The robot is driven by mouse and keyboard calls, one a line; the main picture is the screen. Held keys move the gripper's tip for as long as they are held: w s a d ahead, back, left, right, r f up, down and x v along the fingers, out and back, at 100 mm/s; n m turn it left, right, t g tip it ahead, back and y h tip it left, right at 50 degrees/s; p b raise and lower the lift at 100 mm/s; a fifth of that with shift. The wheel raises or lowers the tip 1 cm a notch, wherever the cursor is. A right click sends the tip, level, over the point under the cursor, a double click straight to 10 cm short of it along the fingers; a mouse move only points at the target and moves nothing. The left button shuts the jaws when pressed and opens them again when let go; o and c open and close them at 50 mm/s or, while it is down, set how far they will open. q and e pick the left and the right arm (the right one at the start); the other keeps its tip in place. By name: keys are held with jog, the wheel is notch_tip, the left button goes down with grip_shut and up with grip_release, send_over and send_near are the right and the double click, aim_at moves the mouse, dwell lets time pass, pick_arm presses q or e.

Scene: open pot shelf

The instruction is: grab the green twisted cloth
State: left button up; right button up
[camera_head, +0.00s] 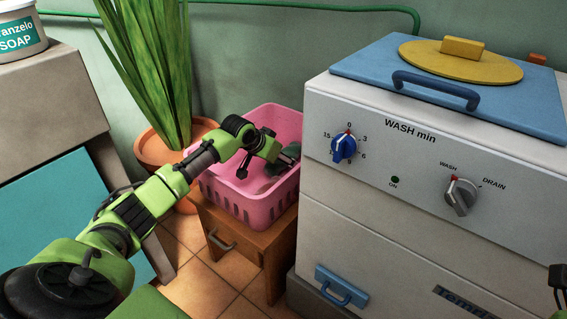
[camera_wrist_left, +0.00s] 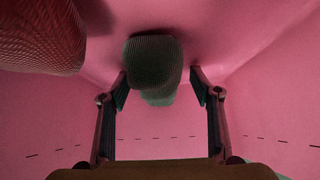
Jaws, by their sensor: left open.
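The green twisted cloth (camera_wrist_left: 153,60) looks dark green and ribbed in the left wrist view, at the upper middle, inside the pink basket (camera_head: 234,207). My left gripper (camera_head: 279,162) reaches down into this basket. In the left wrist view its open fingers (camera_wrist_left: 158,84) stand on either side of the cloth's near end, apart from each other. I cannot tell whether either finger touches the cloth. In the head view my arm and the basket wall hide most of the cloth.
A red textured item (camera_wrist_left: 42,35) lies in the basket at upper left of the left wrist view. The basket stands on a wooden stool (camera_head: 236,240), between a potted plant (camera_head: 160,70) and a white washing machine (camera_head: 390,215). A soap tub (camera_head: 18,33) stands far left.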

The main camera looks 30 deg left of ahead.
pick_arm(q)
jog(key=c, duration=1.3)
jog(key=shift+c, duration=0.2)
jog(key=shift+r, duration=0.2)
